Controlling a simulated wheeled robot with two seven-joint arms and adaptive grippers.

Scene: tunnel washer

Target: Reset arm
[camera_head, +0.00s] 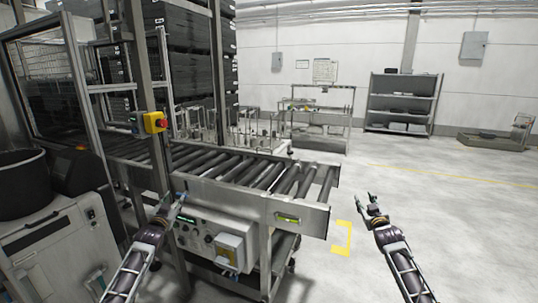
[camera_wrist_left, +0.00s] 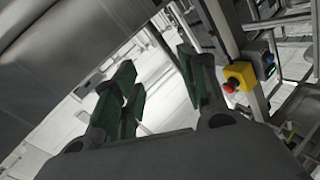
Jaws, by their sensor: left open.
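My left gripper (camera_head: 174,201) is in front of the control panel of the roller conveyor (camera_head: 262,208), its arm coming in from the lower left. In the left wrist view my left gripper (camera_wrist_left: 160,72) is open, with nothing between its green-padded fingers. My right gripper (camera_head: 366,200) is over the bare floor right of the conveyor's end. Its two fingers look apart and it looks empty, though it is small in view.
A yellow box with a red emergency button (camera_head: 156,122) sits on a post near my left gripper; it also shows in the left wrist view (camera_wrist_left: 238,76). A grey machine (camera_head: 58,240) stands at left. Shelves (camera_head: 402,101) stand by the back wall. Open floor (camera_head: 440,220) lies right.

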